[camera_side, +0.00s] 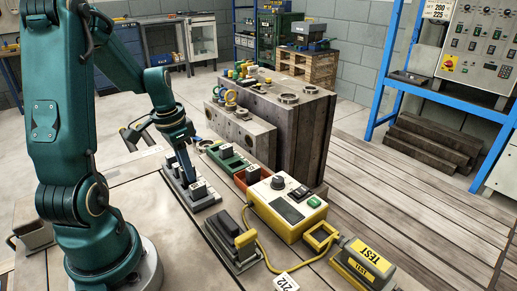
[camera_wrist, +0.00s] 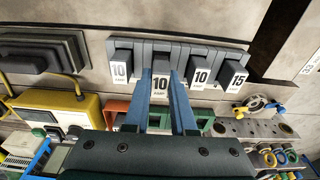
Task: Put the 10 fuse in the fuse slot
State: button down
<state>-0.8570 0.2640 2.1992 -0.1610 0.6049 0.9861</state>
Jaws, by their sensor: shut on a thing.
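My gripper (camera_wrist: 172,90) is shut on a dark fuse with a white 10 AMP label (camera_wrist: 160,86), second from the left in the wrist view. In the side view my gripper (camera_side: 190,180) is low at the grey fuse rack (camera_side: 205,202). The rack (camera_wrist: 150,44) also holds another 10 fuse (camera_wrist: 119,70) to the left, a 10 fuse (camera_wrist: 201,75) to the right and a 15 fuse (camera_wrist: 233,78) at the far right. I cannot tell whether the held fuse still touches the rack. Which piece is the fuse slot is not clear.
A green holder (camera_side: 231,160) and a red holder (camera_side: 240,180) with dark blocks stand beside the rack. A yellow tester (camera_side: 285,215), a grey base with a black block (camera_side: 228,225) and a TEST block (camera_side: 365,262) stand nearby. Large moulds (camera_side: 300,130) rise behind.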

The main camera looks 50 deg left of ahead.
jog(key=shift+f, duration=0.95)
dwell(0.7)
jog(key=c, duration=0.7)
grip_release()
jog(key=shift+o, duration=0.2)
jog(key=shift+r, duration=3.8)
